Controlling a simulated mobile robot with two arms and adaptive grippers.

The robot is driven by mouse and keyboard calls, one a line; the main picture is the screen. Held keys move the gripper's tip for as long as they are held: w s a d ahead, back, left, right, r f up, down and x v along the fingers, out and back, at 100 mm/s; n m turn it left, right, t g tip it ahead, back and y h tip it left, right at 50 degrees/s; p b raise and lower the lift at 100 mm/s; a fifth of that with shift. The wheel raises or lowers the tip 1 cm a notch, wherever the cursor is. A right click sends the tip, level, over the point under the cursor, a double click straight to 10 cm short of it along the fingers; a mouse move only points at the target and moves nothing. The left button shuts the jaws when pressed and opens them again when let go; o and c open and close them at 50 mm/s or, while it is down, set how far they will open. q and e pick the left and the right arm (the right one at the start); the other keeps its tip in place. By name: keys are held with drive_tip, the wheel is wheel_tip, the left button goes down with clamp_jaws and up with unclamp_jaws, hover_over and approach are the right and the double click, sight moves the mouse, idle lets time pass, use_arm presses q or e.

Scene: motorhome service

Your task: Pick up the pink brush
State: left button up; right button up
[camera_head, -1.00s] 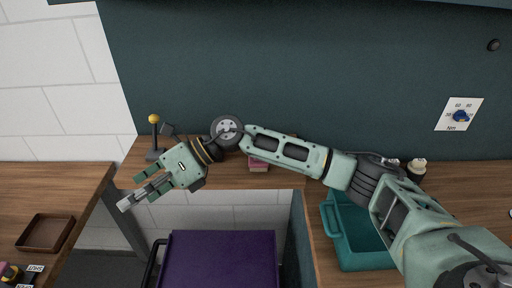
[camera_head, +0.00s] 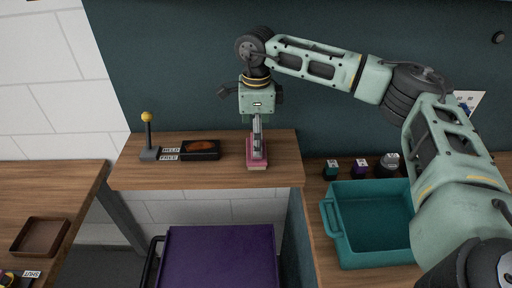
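The pink brush (camera_head: 257,157), a small pink block-like thing, rests near the front edge of the raised wooden shelf. My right gripper (camera_head: 257,128) points straight down directly above it. Its grey fingers reach down to the top of the pink brush and overlap it in the picture. I cannot tell whether they touch it or how far apart they are. The upper part of the brush is partly hidden by the fingers. My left gripper is not in view.
On the shelf (camera_head: 140,178) left of the brush are a dark tray (camera_head: 200,150), small labels and a yellow-knobbed lever (camera_head: 148,135). A teal bin (camera_head: 370,225) and several small jars are at right. A purple lid (camera_head: 220,255) is below. A brown tray (camera_head: 40,237) is at left.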

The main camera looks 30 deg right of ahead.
drive_tip(key=shift+f+p, duration=0.6)
drive_tip(key=shift+f, duration=1.25)
drive_tip(key=c, duration=1.1)
